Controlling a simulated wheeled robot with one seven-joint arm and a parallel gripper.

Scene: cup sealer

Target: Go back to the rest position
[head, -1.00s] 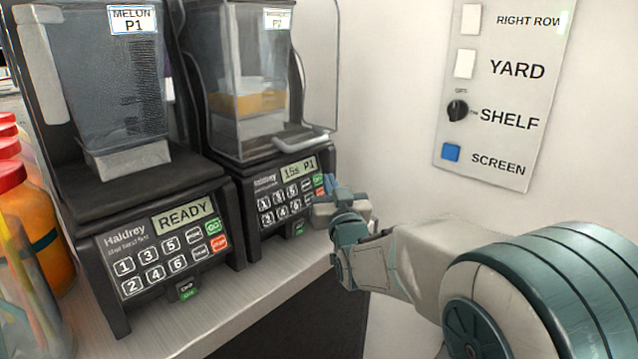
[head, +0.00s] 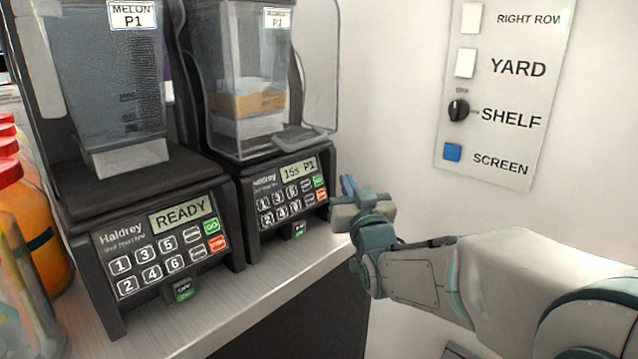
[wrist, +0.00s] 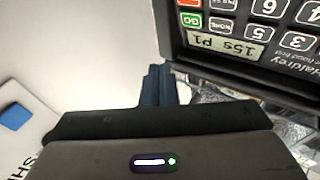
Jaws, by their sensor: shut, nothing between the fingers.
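My gripper (head: 347,186) is in the head view, just right of the right blender's (head: 285,195) keypad, apart from it. Its blue fingers are together and hold nothing. In the wrist view the closed fingers (wrist: 158,85) point up the picture, beside the blender's panel (wrist: 250,30). That blender's display reads "15s P1" and its clear cover is down over a jar with orange contents. The left blender (head: 150,235) shows "READY", and its jar is labelled "MELON P1".
A wall panel (head: 500,100) with switches, a black knob and a blue button is at the upper right. Bottles with red caps (head: 25,220) stand at the far left. The metal counter (head: 260,300) has a clear strip in front. Open space lies right of the counter.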

